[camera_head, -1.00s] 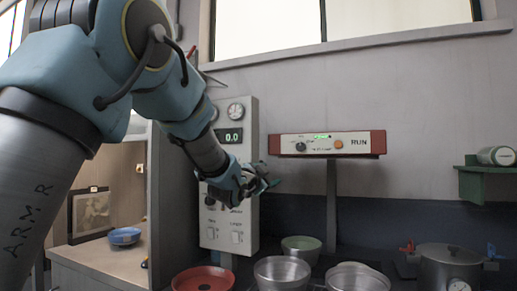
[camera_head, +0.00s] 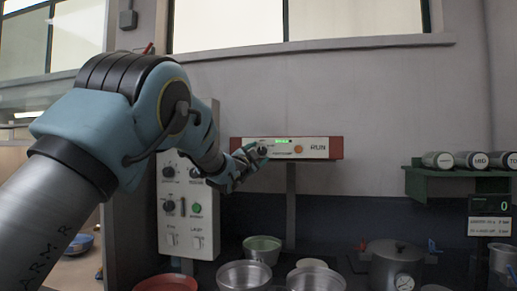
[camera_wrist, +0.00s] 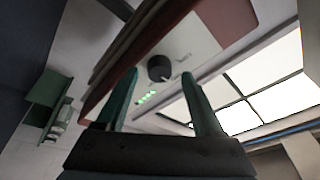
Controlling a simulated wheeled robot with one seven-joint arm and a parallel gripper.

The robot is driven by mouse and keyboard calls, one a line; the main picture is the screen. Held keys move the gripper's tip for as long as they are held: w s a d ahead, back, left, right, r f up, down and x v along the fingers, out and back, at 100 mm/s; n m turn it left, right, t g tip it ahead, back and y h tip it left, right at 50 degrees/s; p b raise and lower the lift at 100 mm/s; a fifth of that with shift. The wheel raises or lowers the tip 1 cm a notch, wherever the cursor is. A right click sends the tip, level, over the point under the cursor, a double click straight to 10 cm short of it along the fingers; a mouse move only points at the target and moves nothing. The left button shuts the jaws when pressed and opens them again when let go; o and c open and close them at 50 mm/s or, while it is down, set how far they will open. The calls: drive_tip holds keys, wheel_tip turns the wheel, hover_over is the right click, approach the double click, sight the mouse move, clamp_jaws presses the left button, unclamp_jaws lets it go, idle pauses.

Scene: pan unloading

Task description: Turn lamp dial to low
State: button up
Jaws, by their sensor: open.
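A control box (camera_head: 315,148) with red ends and a pale front marked RUN stands on a post against the wall. A dark round dial (camera_wrist: 159,68) on its face shows in the wrist view, with small markings beside it and a row of green lights nearby. My gripper (camera_head: 260,153) is at the left part of the box front in the head view, covering part of that face. In the wrist view its two green fingers are apart on either side of the dial, open, with nothing held. I cannot tell whether they touch the dial, nor read its setting.
A tall pale panel (camera_head: 188,215) with several knobs and switches stands left of the box, behind my arm. Metal bowls (camera_head: 244,275), a green bowl (camera_head: 262,246) and a lidded pot (camera_head: 397,265) stand below. A green shelf (camera_head: 455,182) holds canisters at the right.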

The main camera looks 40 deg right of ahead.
drive_tip(key=shift+w+d, duration=0.1)
drive_tip(key=shift+d, duration=0.15)
clamp_jaws()
idle(0.5)
